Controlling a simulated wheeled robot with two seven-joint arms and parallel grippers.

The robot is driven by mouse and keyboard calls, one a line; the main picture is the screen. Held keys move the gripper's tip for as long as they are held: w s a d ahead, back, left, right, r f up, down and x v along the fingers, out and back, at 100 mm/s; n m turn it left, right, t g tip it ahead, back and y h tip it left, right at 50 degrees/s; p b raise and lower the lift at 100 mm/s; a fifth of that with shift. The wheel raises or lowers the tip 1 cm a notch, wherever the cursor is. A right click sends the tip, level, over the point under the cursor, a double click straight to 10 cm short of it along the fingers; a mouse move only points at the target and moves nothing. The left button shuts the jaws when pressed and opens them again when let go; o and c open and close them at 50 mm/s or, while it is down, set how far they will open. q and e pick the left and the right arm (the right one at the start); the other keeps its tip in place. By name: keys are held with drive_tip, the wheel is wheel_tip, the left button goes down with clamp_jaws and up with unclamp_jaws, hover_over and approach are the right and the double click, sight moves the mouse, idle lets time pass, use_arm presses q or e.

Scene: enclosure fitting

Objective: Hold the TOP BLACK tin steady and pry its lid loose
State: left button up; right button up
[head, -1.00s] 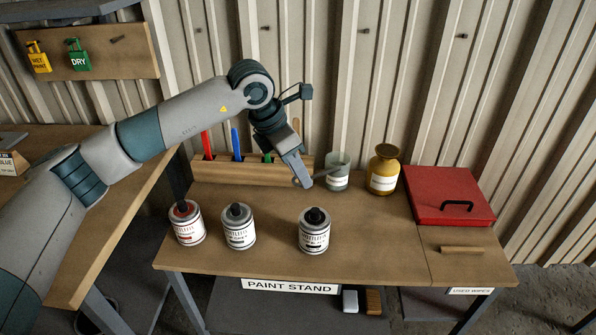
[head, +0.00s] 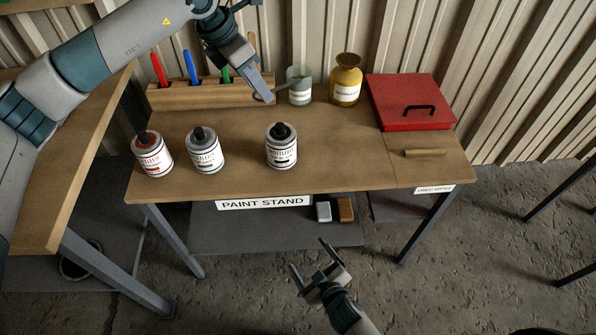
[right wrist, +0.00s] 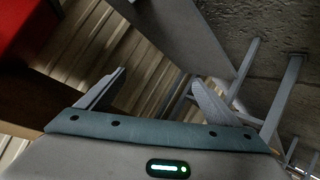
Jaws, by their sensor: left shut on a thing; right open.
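Three labelled tins stand upright near the front of the wooden stand top. The right tin (head: 282,155) has the blackest lid. The middle tin (head: 205,157) has a dark grey lid, and the left tin (head: 153,162) is red-topped. The label print is too small to read surely. My left gripper (head: 264,95) is behind the right tin, apart from it, shut on a thin grey tool (head: 288,84) that points right toward the glass jar. My right gripper (head: 310,262) is open and empty in front of the stand, below its top; its spread fingers show in the right wrist view (right wrist: 158,90).
A wooden rack (head: 210,94) with coloured handles, a glass jar (head: 300,92) and an amber bottle (head: 345,90) line the back. A red box (head: 405,95) and a wooden bar (head: 425,153) are at right.

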drive_tip(key=w+a+r+n+t+y, duration=0.1)
drive_tip(key=w+a+r+n+t, duration=0.15)
drive_tip(key=r, duration=0.65)
drive_tip(key=w+a+r+n+t+y, duration=0.15)
drive_tip(key=a+r, duration=0.25)
drive_tip(key=r, duration=0.5)
drive_tip(key=w+a+r+n+t+y, duration=0.1)
drive_tip(key=w+a+r, duration=0.15)
drive_tip(key=r, duration=0.75)
drive_tip(key=m+h, duration=0.2)
drive_tip(key=m, duration=0.7)
approach(281, 140)
wheel_tip(281, 140, down, 3)
drive_tip(key=shift+w+d+m+t, duration=0.3)
drive_tip(key=shift+d+m, duration=0.05)
drive_tip(key=shift+m, duration=0.45)
drive_tip(key=shift+w+a, duration=0.1)
drive_tip(key=shift+w, duration=0.05)
drive_tip(key=x, duration=1.1)
drive_tip(key=shift+w+a, duration=0.1)
drive_tip(key=shift+w, duration=0.2)
